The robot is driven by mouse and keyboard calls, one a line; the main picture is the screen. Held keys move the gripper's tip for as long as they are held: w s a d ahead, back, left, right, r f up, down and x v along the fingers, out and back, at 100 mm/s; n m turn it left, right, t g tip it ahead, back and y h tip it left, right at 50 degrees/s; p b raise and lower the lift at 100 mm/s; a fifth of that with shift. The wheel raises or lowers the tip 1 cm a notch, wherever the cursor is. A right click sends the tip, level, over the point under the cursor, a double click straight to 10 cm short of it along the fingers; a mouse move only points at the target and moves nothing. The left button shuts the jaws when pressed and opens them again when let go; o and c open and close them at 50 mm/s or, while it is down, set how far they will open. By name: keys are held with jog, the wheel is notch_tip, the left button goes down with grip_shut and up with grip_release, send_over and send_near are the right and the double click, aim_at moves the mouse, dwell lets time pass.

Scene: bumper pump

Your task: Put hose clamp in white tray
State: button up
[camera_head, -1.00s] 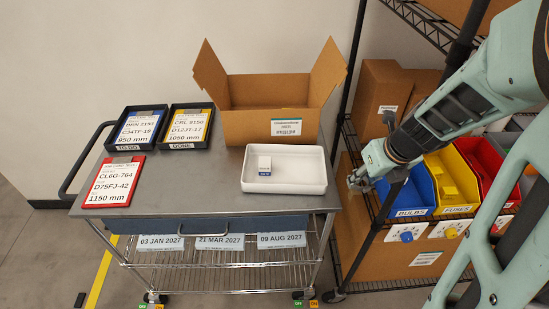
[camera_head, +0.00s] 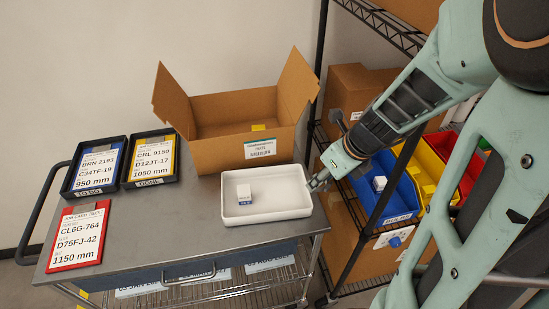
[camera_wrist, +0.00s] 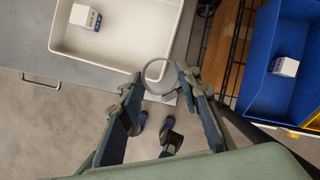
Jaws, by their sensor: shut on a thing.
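The white tray (camera_head: 285,192) sits on the grey cart top near its right edge, with a small white-and-blue box (camera_head: 244,194) in it. My gripper (camera_head: 317,183) is beside the tray's right edge in the head view. In the wrist view, the hose clamp (camera_wrist: 147,77), a thin grey ring, is held between the fingertips of my gripper (camera_wrist: 158,82). The ring appears just off the corner of the tray (camera_wrist: 135,40), outside its floor area. The clamp is too small to make out in the head view.
A blue bin (camera_head: 396,196) with another small box stands on the shelf rack at right, beside yellow and red bins. An open cardboard box (camera_head: 228,154) stands behind the tray. Job-card trays and a red card (camera_head: 78,238) lie at left. The cart top (camera_head: 160,225) between is clear.

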jog(key=w+a+f+b, duration=0.1)
jog(key=w+a+f, duration=0.2)
jog(key=a, duration=0.1)
jog(key=b, duration=0.4)
send_over(280, 194)
jog(key=s+d, duration=0.1)
jog(key=f, duration=0.5)
jog(key=shift+s+d, duration=0.2)
jog(key=shift+w+a+f, duration=0.1)
jog(key=shift+a+f, duration=0.05)
jog(key=b+x, duration=0.1)
jog(key=b, duration=0.1)
jog(key=b+x, duration=0.1)
jog(key=shift+f, duration=0.45)
jog(key=shift+s+f+b, duration=0.2)
jog(key=shift+f+b, duration=0.15)
jog(key=shift+b, duration=0.15)
jog(key=shift+f, duration=0.1)
jog(key=shift+f, duration=0.1)
jog(key=o, duration=1)
